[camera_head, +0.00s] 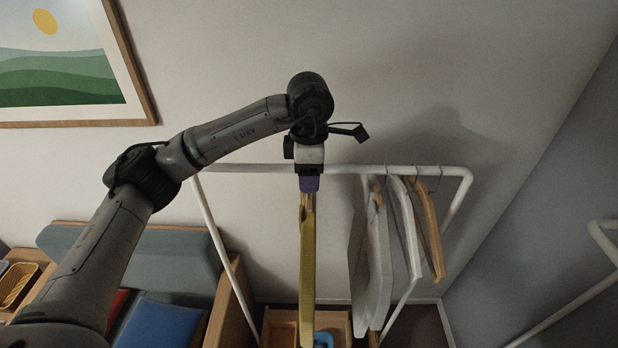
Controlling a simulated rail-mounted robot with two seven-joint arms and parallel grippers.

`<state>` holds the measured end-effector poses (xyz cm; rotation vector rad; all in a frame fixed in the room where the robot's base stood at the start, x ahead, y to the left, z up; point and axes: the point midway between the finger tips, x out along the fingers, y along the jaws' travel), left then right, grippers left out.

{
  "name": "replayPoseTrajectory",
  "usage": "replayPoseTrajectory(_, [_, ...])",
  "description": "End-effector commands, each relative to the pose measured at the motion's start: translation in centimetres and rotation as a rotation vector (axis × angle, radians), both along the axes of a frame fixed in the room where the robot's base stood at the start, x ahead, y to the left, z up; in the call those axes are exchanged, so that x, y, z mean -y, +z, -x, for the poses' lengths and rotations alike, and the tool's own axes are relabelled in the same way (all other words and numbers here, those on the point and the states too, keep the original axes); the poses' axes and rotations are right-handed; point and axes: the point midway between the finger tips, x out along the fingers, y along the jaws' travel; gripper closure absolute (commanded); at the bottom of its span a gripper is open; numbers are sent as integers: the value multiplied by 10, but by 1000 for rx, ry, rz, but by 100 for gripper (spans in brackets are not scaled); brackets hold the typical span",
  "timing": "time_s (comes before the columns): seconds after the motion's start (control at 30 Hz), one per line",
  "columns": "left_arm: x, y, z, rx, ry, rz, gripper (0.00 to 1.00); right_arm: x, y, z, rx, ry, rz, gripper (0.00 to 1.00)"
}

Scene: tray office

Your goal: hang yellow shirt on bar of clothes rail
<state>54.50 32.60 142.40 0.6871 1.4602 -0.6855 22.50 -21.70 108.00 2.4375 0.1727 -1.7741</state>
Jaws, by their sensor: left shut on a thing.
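The yellow shirt (307,265) hangs edge-on below my left gripper (309,183), in the middle of the head view. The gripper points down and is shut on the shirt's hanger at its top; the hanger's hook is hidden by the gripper. The white clothes rail (245,168) stands behind, its bar running left to right at about the gripper's height in the picture. I cannot tell whether the hanger touches the bar. My right gripper is not in view.
Grey garments (372,260), a white hanger (407,225) and a wooden hanger (431,225) hang at the bar's right end. The bar's left part is free. A bench with a blue cushion (160,325) stands lower left. A second white rail (570,305) is at right.

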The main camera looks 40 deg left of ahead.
Motion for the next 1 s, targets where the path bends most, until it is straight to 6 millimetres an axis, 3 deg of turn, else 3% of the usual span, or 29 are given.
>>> replayPoseTrajectory(0.7, [-35,2,-42,1,1,-1,95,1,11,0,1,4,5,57])
replayPoseTrajectory(1.0, [-35,-19,-43,0,-1,0,95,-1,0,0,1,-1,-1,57])
